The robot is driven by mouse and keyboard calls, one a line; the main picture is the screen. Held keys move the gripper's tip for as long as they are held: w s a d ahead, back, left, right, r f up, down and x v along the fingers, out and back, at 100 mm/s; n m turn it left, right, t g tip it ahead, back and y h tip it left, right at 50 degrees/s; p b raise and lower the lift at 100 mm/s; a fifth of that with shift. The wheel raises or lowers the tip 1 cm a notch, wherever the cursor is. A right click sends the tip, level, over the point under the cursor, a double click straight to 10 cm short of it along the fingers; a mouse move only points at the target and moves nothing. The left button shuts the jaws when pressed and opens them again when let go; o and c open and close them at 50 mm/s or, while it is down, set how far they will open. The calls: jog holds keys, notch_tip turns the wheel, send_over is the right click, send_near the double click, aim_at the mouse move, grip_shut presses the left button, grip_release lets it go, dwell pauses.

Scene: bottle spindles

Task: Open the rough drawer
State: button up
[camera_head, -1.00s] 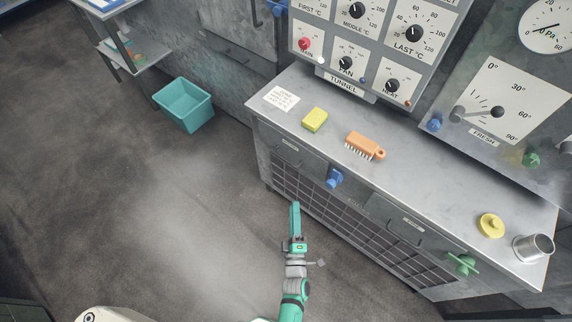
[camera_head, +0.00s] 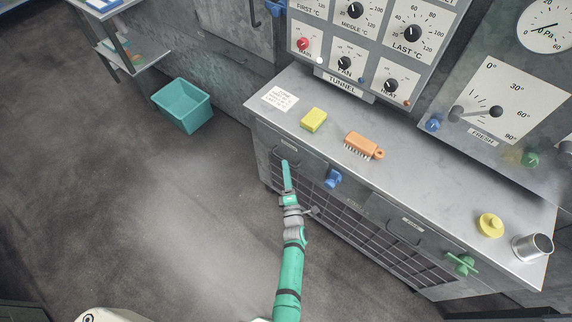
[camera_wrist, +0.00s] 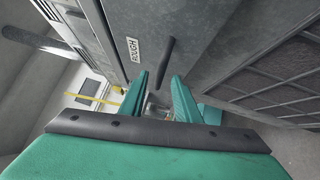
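The rough drawer (camera_head: 309,168) is the left drawer front under the metal counter and looks shut. Its ROUGH label (camera_wrist: 133,49) and dark bar handle (camera_wrist: 166,58) show in the wrist view. My gripper (camera_head: 286,162) is at the drawer front, over the handle area, in the head view. In the wrist view my gripper (camera_wrist: 160,75) has its two green fingers apart with nothing held. The handle's lower end appears between the fingertips; I cannot tell whether it lies within their depth. The gripper hides part of the handle in the head view.
A blue knob (camera_head: 333,178) is just right of the drawer, and a second drawer (camera_head: 402,232) and green valve (camera_head: 462,264) are farther right. A sponge (camera_head: 313,120) and brush (camera_head: 364,145) lie on the counter (camera_head: 420,180). A teal bin (camera_head: 182,106) stands on the floor at left.

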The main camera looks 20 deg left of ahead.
jog(key=shift+x, duration=1.15)
jog(key=shift+a, duration=0.1)
jog(key=shift+c, duration=0.3)
grip_shut()
jog(key=shift+s, duration=0.1)
